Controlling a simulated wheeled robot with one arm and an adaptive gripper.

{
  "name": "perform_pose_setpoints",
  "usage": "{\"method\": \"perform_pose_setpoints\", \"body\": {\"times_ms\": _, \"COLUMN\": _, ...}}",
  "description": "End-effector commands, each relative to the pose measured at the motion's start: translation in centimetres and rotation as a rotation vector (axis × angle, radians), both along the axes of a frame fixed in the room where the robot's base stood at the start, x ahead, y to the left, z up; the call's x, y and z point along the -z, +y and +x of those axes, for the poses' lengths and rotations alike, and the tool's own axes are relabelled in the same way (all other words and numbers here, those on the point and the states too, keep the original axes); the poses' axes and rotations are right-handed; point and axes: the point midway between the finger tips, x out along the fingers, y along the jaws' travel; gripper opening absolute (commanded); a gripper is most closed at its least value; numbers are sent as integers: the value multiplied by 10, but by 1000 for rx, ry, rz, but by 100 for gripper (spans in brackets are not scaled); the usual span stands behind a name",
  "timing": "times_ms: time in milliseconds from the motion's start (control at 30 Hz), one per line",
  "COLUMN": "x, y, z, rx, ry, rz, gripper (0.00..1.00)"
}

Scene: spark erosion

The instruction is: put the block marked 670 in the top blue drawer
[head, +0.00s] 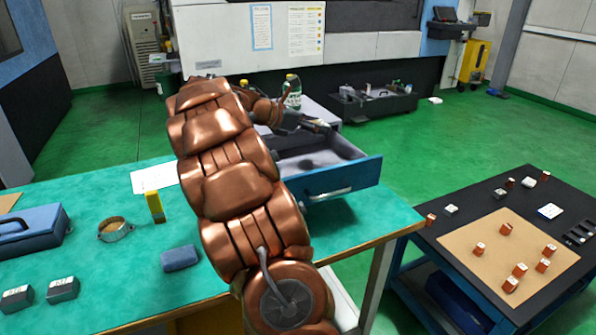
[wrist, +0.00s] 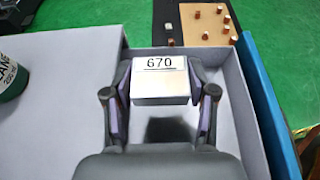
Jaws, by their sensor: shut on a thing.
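The block marked 670 (wrist: 160,82) is pale with a white top label, held between the fingers of my gripper (wrist: 160,98) in the wrist view. My gripper is shut on it, and the block is over the inside of the open drawer. Whether the block touches the drawer floor, I cannot tell. The top blue drawer (head: 345,180) is pulled out, with a grey interior and a handle on its blue front. My gripper (head: 322,127) is above the drawer in the head view, where the block cannot be made out. The drawer's blue front also shows in the wrist view (wrist: 262,95).
A bottle (head: 292,92) stands on the cabinet top beside the drawer. A black table (head: 440,235) at right bears a tan board (head: 510,290) with several copper blocks. The green bench (head: 120,275) holds a blue case (head: 35,235) and two dark blocks (head: 62,289).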

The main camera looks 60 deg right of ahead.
Motion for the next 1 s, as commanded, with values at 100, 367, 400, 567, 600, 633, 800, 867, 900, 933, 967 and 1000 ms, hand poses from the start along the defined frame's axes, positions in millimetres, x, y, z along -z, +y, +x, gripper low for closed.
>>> {"method": "perform_pose_setpoints", "body": {"times_ms": 100, "x": 18, "y": -3, "z": -5, "rx": 10, "ry": 4, "rz": 1, "gripper": 0}}
{"method": "perform_pose_setpoints", "body": {"times_ms": 367, "x": 54, "y": -4, "z": -7, "rx": 11, "ry": 4, "rz": 1, "gripper": 0}}
{"method": "perform_pose_setpoints", "body": {"times_ms": 400, "x": 56, "y": -4, "z": -7, "rx": 11, "ry": 3, "rz": 0, "gripper": 0}}
{"method": "perform_pose_setpoints", "body": {"times_ms": 567, "x": 64, "y": -4, "z": -6, "rx": 10, "ry": 1, "rz": 0, "gripper": 0}}
{"method": "perform_pose_setpoints", "body": {"times_ms": 600, "x": 67, "y": -4, "z": -6, "rx": 10, "ry": 2, "rz": 0, "gripper": 0}}
{"method": "perform_pose_setpoints", "body": {"times_ms": 633, "x": 71, "y": -4, "z": -6, "rx": 10, "ry": 3, "rz": 1, "gripper": 0}}
{"method": "perform_pose_setpoints", "body": {"times_ms": 800, "x": 93, "y": -3, "z": -6, "rx": 12, "ry": 5, "rz": 2, "gripper": 0}}
{"method": "perform_pose_setpoints", "body": {"times_ms": 867, "x": 97, "y": -3, "z": -6, "rx": 11, "ry": 4, "rz": 2, "gripper": 0}}
{"method": "perform_pose_setpoints", "body": {"times_ms": 900, "x": 97, "y": -3, "z": -6, "rx": 10, "ry": 4, "rz": 1, "gripper": 0}}
{"method": "perform_pose_setpoints", "body": {"times_ms": 933, "x": 97, "y": -3, "z": -6, "rx": 11, "ry": 3, "rz": 1, "gripper": 0}}
{"method": "perform_pose_setpoints", "body": {"times_ms": 967, "x": 97, "y": -3, "z": -6, "rx": 10, "ry": 3, "rz": 1, "gripper": 0}}
{"method": "perform_pose_setpoints", "body": {"times_ms": 1000, "x": 97, "y": -3, "z": -5, "rx": 10, "ry": 2, "rz": 1, "gripper": 0}}
